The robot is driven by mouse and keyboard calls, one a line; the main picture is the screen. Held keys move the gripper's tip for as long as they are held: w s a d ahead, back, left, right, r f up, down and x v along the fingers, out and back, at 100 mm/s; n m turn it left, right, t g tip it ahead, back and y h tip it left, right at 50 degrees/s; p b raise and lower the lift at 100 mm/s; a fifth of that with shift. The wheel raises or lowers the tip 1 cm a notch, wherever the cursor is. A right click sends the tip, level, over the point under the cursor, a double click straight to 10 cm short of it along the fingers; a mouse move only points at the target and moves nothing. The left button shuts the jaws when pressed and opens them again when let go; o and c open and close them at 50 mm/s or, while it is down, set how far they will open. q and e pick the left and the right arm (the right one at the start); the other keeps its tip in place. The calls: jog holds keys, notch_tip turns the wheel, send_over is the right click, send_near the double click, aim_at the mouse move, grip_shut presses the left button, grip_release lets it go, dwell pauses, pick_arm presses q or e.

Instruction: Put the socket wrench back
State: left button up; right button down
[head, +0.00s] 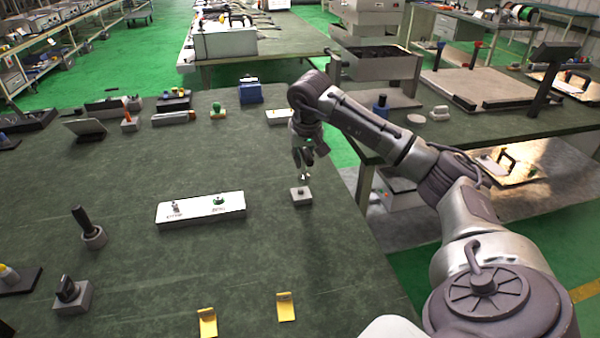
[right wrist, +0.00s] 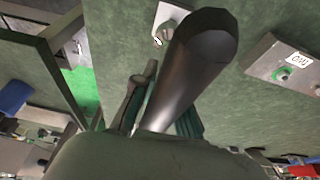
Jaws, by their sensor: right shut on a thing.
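My right gripper (head: 303,158) is pointing down over the right part of the green table. In the right wrist view its fingers (right wrist: 158,112) are shut on a thick dark grey cylindrical handle, which I take to be the socket wrench (right wrist: 195,62). The fingers hide the wrench's other end. Just below the gripper stands a small grey block (head: 301,196). It also shows in the right wrist view (right wrist: 172,14), with a silver stud near its edge. I cannot tell whether the wrench touches the block. My left gripper is not in view.
A long light plate (head: 200,208) with small fittings lies left of the block. A black-handled tool (head: 82,219) stands in a grey holder at the left. Two yellow brackets (head: 285,306) lie near the front. Several items line the back. The table's right edge is close to my arm.

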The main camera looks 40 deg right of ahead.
jog(key=shift+w+f, duration=0.4)
jog(key=shift+w, duration=0.2)
notch_tip(320, 180, down, 4)
jog(key=b, duration=0.4)
jog(key=shift+r, duration=0.1)
jog(key=c, duration=1.2)
grip_release()
jog(key=shift+f, duration=0.2)
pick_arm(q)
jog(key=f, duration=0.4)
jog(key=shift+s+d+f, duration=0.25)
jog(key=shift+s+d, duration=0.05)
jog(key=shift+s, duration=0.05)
pick_arm(e)
jog(key=shift+r, duration=0.15)
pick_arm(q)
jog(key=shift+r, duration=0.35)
pick_arm(e)
jog(key=v, duration=1.2)
